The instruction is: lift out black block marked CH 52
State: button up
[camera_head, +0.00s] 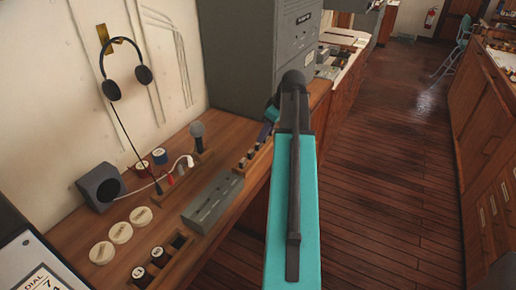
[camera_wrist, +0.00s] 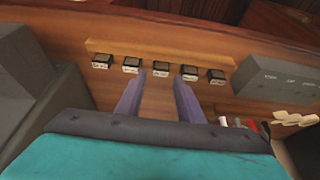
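Several small black blocks with white labels sit in a row in a wooden rack (camera_wrist: 205,50) in the wrist view. The middle block (camera_wrist: 161,68) is in line with the gap between my fingertips. The labels are too small to read, so I cannot tell which block is CH 52. My gripper (camera_wrist: 161,80) is open, its two purple fingers apart with nothing held between them. In the head view the rack (camera_head: 256,158) stands on the wooden counter, partly hidden by my arm, and my gripper (camera_head: 268,125) is just beyond it, mostly hidden.
A grey box with sockets (camera_head: 212,202) is beside the rack. A microphone (camera_head: 197,130), a small speaker (camera_head: 101,187), spools and round lids (camera_head: 121,232) stand farther left. A tall grey cabinet (camera_head: 250,50) rises behind. Open floor (camera_head: 390,190) lies to the right.

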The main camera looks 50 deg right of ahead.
aim_at(258, 148)
jog(key=shift+p+x, duration=0.9)
jog(key=shift+x, duration=1.6)
jog(key=shift+a, duration=0.1)
jog(key=c, duration=0.8)
